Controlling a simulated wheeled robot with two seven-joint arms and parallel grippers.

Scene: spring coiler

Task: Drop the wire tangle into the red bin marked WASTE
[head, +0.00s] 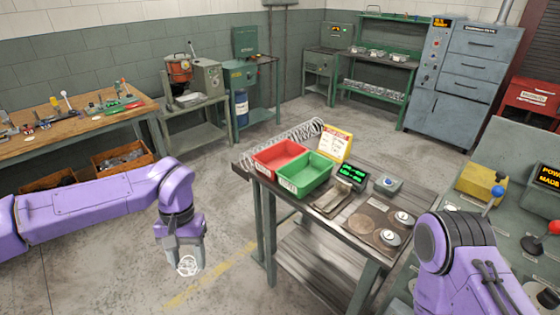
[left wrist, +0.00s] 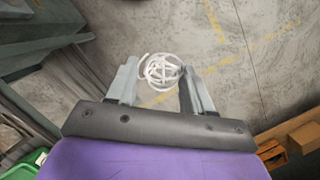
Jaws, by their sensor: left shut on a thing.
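My left gripper (head: 186,264) hangs low over the floor, left of the small grey table. It is shut on the wire tangle (head: 188,265), a pale loose coil of wire. The tangle also shows between the fingers of the left gripper (left wrist: 161,85) in the left wrist view. The red bin (head: 279,157) stands on the table's left part, to the right of and higher in the picture than the gripper. I cannot read its label at this size. My right arm comes in at the bottom right, but its gripper is out of view.
A green bin (head: 306,174) stands right against the red bin. A long spring (head: 290,134) lies behind them, with a yellow sign (head: 336,144) beside it. The table (head: 340,195) also bears a display, scales and weights. A wooden workbench (head: 75,128) stands at left. Open floor surrounds the left gripper.

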